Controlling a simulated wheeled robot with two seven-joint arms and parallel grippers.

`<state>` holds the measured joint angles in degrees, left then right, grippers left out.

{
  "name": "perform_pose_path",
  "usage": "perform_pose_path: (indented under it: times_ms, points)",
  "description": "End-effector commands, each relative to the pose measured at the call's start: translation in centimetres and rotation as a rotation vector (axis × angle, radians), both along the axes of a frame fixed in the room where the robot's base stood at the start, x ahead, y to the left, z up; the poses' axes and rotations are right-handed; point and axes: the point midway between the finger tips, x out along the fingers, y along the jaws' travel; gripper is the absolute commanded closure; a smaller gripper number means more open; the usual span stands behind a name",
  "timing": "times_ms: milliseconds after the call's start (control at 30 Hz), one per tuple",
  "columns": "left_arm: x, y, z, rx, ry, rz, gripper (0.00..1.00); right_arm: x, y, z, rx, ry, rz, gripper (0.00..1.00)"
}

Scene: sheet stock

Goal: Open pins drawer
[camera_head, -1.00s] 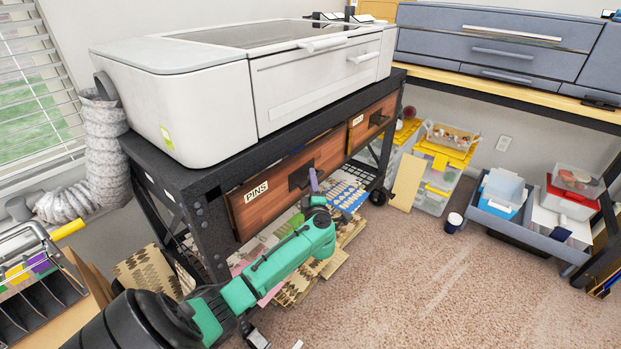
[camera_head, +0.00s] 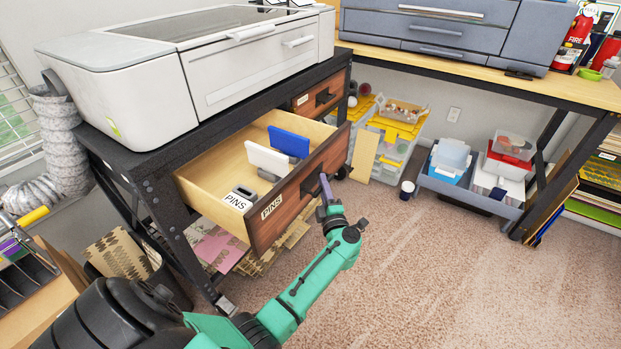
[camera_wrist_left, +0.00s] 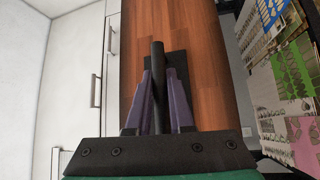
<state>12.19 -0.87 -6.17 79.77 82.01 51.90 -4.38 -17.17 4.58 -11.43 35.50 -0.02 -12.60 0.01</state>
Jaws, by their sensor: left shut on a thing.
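The pins drawer (camera_head: 270,222) has a reddish wooden front with a "PINS" label and stands well out of the black-framed bench. Its open inside shows a white box, a blue box and a small dark item near a second "PINS" label. My left gripper (camera_head: 325,187) is at the drawer front, its purple fingers closed on the dark drawer handle. In the left wrist view the handle (camera_wrist_left: 158,75) stands between the two purple fingers, with the wooden front behind. My right gripper does not show.
A second wooden drawer (camera_head: 319,94) to the right is shut. A large white machine (camera_head: 180,75) sits on the bench. Sheets of stock (camera_head: 222,250) lie on the shelf below. Yellow-lidded bins (camera_head: 395,130) and a grey crate (camera_head: 470,185) stand at the back. The carpet (camera_head: 440,270) is mostly clear.

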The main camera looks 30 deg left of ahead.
Motion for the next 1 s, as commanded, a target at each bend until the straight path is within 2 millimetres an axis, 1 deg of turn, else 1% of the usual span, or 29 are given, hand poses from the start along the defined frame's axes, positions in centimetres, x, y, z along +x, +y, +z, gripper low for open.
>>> perform_pose_path:
  times_ms: [33, 100, 300, 467, 767, 800, 867, 1000]
  points:
    - [0.0, -0.9, -0.3, -0.004, 0.004, -0.001, 1.0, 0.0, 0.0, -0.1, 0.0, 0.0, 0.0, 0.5]
    - [0.0, -1.8, -0.3, -0.005, 0.004, 0.0, 1.0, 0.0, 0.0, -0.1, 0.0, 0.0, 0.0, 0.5]
    - [0.0, -3.6, -0.3, -0.004, 0.003, 0.002, 1.0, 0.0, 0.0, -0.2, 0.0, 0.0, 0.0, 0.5]
    - [0.0, -4.1, -0.2, -0.002, 0.003, 0.003, 1.0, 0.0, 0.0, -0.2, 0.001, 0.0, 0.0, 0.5]
    - [0.0, -4.1, -0.2, -0.002, 0.003, 0.004, 1.0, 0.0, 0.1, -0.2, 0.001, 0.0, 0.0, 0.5]
    - [0.0, -4.1, -0.2, -0.002, 0.003, 0.004, 0.72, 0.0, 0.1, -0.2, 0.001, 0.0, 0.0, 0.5]
    - [0.0, -4.1, -0.2, -0.002, 0.003, 0.004, 0.51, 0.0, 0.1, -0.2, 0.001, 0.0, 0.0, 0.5]
    - [0.0, -4.1, -0.1, -0.001, 0.001, 0.003, 0.51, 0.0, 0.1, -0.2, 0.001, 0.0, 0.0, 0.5]
